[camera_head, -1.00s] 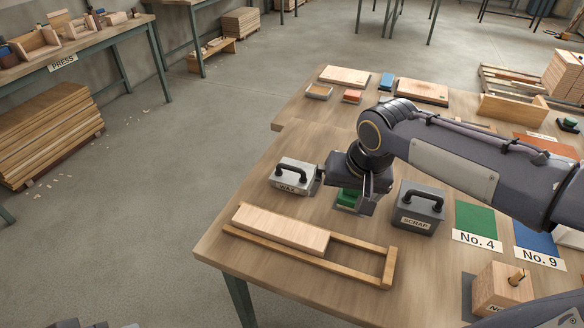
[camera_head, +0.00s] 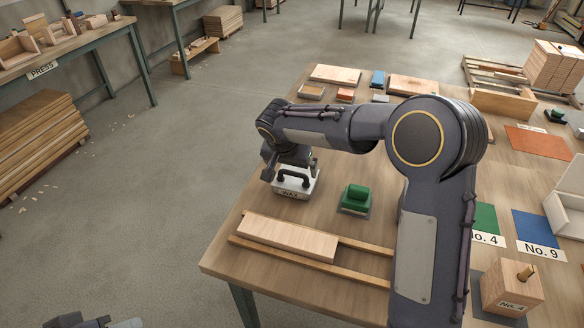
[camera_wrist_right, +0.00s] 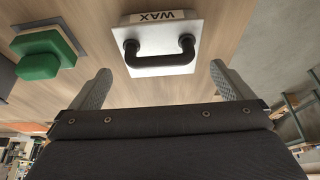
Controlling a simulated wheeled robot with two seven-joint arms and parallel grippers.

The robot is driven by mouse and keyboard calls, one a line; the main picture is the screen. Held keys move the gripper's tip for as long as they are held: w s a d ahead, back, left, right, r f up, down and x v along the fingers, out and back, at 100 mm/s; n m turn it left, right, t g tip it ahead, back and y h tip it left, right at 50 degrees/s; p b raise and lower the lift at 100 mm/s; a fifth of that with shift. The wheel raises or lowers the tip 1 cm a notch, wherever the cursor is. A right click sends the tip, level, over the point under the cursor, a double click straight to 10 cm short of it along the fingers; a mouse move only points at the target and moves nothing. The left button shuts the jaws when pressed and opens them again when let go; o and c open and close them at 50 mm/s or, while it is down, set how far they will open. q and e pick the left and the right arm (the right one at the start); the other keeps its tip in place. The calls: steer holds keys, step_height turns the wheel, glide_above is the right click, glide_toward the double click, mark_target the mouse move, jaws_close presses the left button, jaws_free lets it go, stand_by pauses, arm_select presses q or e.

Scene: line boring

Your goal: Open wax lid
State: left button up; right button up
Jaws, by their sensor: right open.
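The wax box (camera_head: 297,190) is a pale box with a WAX label on its front, standing near the table's left edge. Its lid, with a black arched handle (camera_wrist_right: 160,50), is on. In the head view my right gripper (camera_head: 287,170) is over the box and partly hides it. In the right wrist view my right gripper (camera_wrist_right: 160,68) is open and empty, its fingers spread wider than the handle. The handle lies ahead between them, with no contact visible. A dark piece of my left arm or gripper (camera_head: 88,322) shows at the bottom left edge; its jaws cannot be made out.
A green block (camera_head: 356,195) on a grey base stands right of the wax box; it also shows in the wrist view (camera_wrist_right: 42,55). A pale board (camera_head: 288,237) lies in a wooden frame in front. My right arm hides the area of the scrap box.

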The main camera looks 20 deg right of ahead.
steer(key=shift+x, duration=1)
steer(key=shift+c, duration=0.4)
